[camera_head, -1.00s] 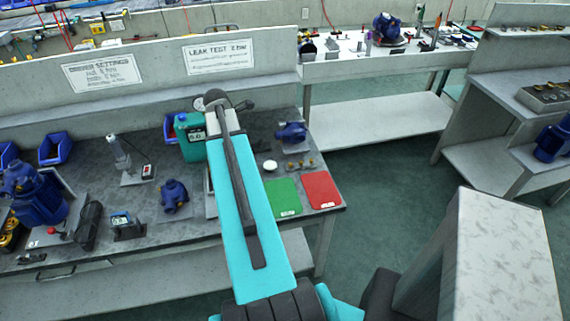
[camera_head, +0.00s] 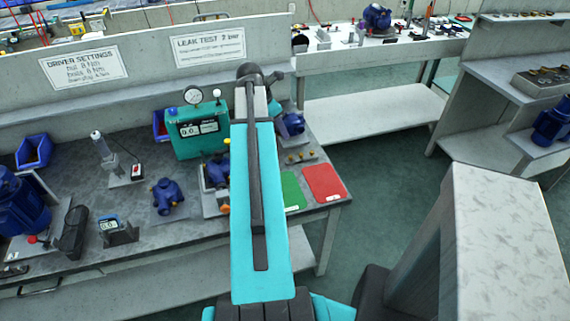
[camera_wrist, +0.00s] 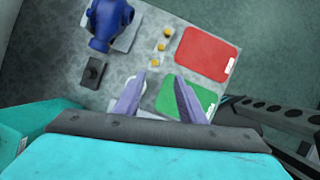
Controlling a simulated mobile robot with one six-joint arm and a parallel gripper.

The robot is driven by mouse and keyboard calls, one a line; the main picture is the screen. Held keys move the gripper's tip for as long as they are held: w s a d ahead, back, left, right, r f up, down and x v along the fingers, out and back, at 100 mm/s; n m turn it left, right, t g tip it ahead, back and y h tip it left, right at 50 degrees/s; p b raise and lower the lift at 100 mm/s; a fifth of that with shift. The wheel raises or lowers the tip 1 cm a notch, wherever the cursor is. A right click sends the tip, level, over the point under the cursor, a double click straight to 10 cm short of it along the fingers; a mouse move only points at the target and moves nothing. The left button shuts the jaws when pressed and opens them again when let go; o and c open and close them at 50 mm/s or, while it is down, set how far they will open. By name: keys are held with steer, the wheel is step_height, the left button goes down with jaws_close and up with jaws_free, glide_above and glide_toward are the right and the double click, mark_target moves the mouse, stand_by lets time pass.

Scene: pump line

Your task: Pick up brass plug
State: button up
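Several small brass pieces stand in a row on the bench. In the wrist view they are a far brass plug (camera_wrist: 168,32), a middle one (camera_wrist: 161,47) and a near one (camera_wrist: 155,62). In the head view the row of brass plugs (camera_head: 302,157) shows right of my arm. I cannot tell which piece the task means. My gripper (camera_wrist: 158,79) is open and empty, its two purple fingers apart, with the near brass piece just beyond the fingertips in the picture. In the head view my arm hides the fingers.
A red mat (camera_wrist: 207,54) and a green mat (camera_wrist: 186,97) lie right of the brass pieces. A blue pump (camera_wrist: 108,22) and a small dark block (camera_wrist: 93,72) are left. The teal tester (camera_head: 198,130) stands behind. Bench edge is right of the mats.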

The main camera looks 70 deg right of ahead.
steer(key=shift+w+f+b, duration=0.25)
steer(key=shift+f+b, duration=0.2)
steer(key=shift+f, duration=0.25)
steer(key=shift+w+f+b, duration=0.2)
steer(key=shift+f+b, duration=0.25)
steer(key=shift+f, duration=0.25)
glide_above(290, 156)
steer(key=w+a, duration=0.1)
steer(key=a, duration=0.2)
step_height(290, 156, down, 8)
steer(key=shift+d+p, duration=0.2)
steer(key=shift+p, duration=0.25)
steer(key=shift+w, duration=0.1)
steer(key=shift+p+x, duration=0.65)
steer(key=shift+x, duration=1.9)
steer(key=shift+w+d, duration=0.1)
steer(key=shift+w, duration=0.05)
steer(key=shift+c, duration=0.2)
jaws_close()
